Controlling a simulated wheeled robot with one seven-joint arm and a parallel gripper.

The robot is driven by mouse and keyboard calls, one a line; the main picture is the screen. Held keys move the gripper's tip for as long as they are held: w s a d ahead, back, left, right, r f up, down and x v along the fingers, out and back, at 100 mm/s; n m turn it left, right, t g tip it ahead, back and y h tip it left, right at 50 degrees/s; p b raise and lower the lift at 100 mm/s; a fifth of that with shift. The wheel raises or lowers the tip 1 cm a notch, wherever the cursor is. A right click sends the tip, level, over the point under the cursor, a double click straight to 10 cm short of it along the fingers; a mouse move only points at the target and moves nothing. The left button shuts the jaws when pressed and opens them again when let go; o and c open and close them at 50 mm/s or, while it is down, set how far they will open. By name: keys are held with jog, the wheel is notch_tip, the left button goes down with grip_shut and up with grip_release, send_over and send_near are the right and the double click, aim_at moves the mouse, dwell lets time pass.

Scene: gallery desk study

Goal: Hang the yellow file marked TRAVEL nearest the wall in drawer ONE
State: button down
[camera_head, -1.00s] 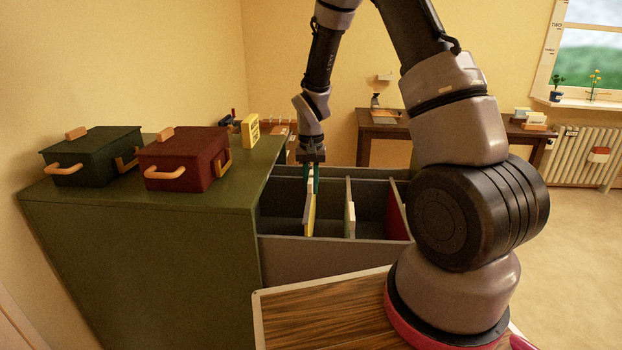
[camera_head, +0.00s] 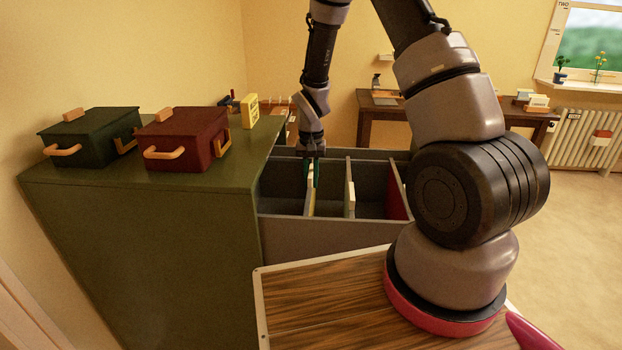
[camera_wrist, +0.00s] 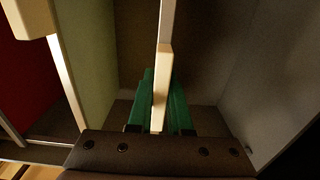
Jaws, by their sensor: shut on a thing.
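My gripper (camera_head: 312,183) points down into the open drawer (camera_head: 330,236), its green fingers shut on the yellow file (camera_head: 311,205). The file stands upright, seen nearly edge-on, mostly inside the drawer near its left end. In the wrist view, the file's pale edge (camera_wrist: 162,85) shows between the green fingers (camera_wrist: 162,112). I cannot read its mark or any drawer label. Whether the file rests on the drawer's rails is unclear.
A pale-edged green file (camera_head: 349,192) hangs right of my gripper, with a gap between. A red file (camera_head: 396,192) is farther right, partly behind my arm. A green box (camera_head: 92,138) and a red box (camera_head: 185,140) stand on the cabinet (camera_head: 150,240).

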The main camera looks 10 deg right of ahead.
jog(key=c, duration=0.8)
grip_release()
jog(key=shift+o, duration=0.2)
notch_tip(320, 180, up, 11)
jog(key=shift+f, duration=0.1)
